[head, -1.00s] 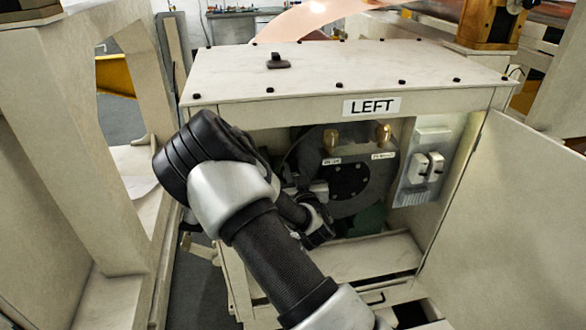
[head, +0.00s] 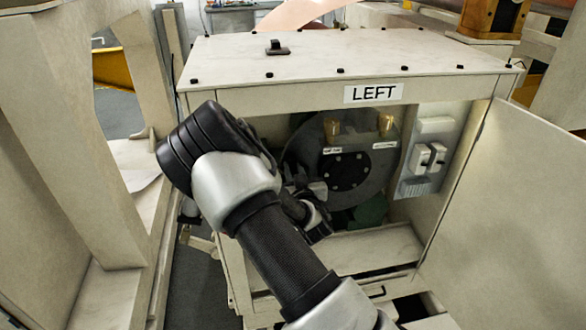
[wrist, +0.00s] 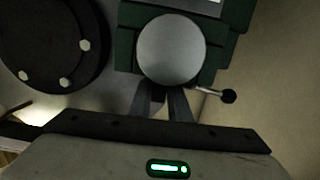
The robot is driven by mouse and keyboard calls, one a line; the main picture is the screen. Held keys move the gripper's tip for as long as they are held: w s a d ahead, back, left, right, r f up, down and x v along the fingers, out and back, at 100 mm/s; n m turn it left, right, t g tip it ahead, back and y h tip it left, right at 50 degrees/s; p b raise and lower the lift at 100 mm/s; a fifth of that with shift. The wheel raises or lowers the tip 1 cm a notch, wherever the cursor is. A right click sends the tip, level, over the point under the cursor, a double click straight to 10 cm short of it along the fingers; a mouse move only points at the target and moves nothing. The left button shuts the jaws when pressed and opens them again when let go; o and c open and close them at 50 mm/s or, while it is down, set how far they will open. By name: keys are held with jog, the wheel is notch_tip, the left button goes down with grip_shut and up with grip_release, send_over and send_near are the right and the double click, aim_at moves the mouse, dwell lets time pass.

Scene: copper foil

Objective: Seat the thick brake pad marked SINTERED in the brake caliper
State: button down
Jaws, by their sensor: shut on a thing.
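In the wrist view my gripper (wrist: 165,105) reaches up to a round grey knob (wrist: 170,48) in front of a dark green body, which looks like the brake caliper (wrist: 128,15). The fingers are close together and shut at the knob's lower edge; the exact contact is hidden. The green body shows low in the cabinet in the head view (head: 371,211), right of my gripper (head: 318,222). A dark disc (head: 345,171) stands behind. Two brass pieces (head: 332,126) (head: 387,123) sit above it with white labels too small to read. I cannot identify the SINTERED pad.
The cabinet (head: 440,82), labelled LEFT (head: 374,93), surrounds my gripper with its top and side walls. Its door (head: 505,215) stands open at the right. A short lever with a black ball (wrist: 228,96) sticks out right of my fingers. A switch panel (head: 428,155) is on the right inner wall.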

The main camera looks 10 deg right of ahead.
jog(key=shift+w+f, duration=0.1)
jog(key=shift+w, duration=0.05)
jog(key=c, duration=1.6)
grip_release()
jog(key=shift+d, duration=0.1)
jog(key=shift+o, duration=0.2)
jog(key=shift+a+f, duration=0.15)
jog(key=shift+a, duration=0.1)
jog(key=shift+s+f, duration=0.15)
jog(key=shift+s, duration=0.45)
jog(key=s+r+p, duration=0.2)
jog(key=s+p, duration=0.5)
jog(key=s, duration=0.9)
jog(key=shift+s+d+r, duration=0.2)
jog(key=shift+d+r, duration=0.1)
jog(key=shift+d, duration=0.05)
